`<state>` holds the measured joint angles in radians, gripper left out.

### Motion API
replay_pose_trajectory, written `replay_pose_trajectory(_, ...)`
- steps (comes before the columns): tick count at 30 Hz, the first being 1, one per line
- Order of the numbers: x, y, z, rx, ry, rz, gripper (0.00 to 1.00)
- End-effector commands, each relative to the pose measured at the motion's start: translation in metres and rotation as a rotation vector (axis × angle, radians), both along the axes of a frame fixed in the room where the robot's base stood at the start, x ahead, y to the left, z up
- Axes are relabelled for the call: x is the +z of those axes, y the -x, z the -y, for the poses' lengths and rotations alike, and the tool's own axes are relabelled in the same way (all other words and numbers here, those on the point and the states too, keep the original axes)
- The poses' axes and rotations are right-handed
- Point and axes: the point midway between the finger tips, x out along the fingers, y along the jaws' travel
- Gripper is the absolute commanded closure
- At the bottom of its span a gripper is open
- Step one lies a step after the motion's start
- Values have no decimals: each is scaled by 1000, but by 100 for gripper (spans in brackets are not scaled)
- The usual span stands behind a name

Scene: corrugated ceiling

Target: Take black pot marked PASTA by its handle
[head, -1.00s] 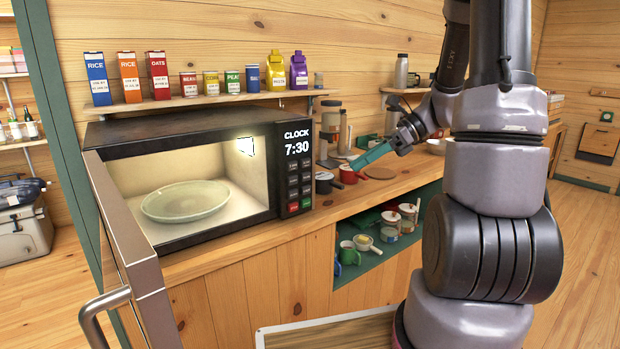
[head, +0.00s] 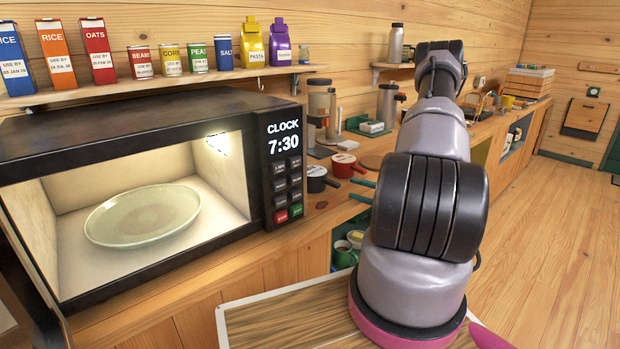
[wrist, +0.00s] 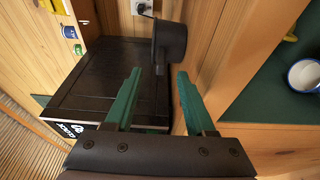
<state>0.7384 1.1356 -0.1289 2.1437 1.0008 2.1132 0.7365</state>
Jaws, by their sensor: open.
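The black pot (head: 316,179) stands on the wooden counter just right of the microwave, next to a red pot (head: 343,165). Its marking is too small to read. In the wrist view the black pot (wrist: 172,40) is ahead of my gripper (wrist: 158,72). Its dark handle (wrist: 162,88) points toward me and lies between the two teal fingers, with a gap on both sides. My gripper is open and empty. In the head view its teal fingers (head: 350,187) show right of the pot; my arm hides the rest of the gripper.
The microwave (head: 130,120) stands open at left with a pale plate (head: 145,213) inside. A shelf of boxes and cans (head: 200,80) runs above it. A coffee maker (head: 322,108) stands behind the pots. A green lower shelf (wrist: 270,90) holds mugs.

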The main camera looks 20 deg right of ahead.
Motion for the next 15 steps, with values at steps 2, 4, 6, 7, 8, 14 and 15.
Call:
replay_pose_trajectory(2,1,-12,-10,7,2,3,45)
replay_pose_trajectory(4,1,-21,-16,7,2,2,45)
replay_pose_trajectory(6,0,-28,-21,7,2,2,45)
replay_pose_trajectory(7,0,-30,-23,6,3,1,45)
replay_pose_trajectory(8,0,-32,-24,6,3,1,45)
replay_pose_trajectory(14,-1,-48,-34,10,4,3,45)
replay_pose_trajectory(15,-1,-54,-37,9,4,3,45)
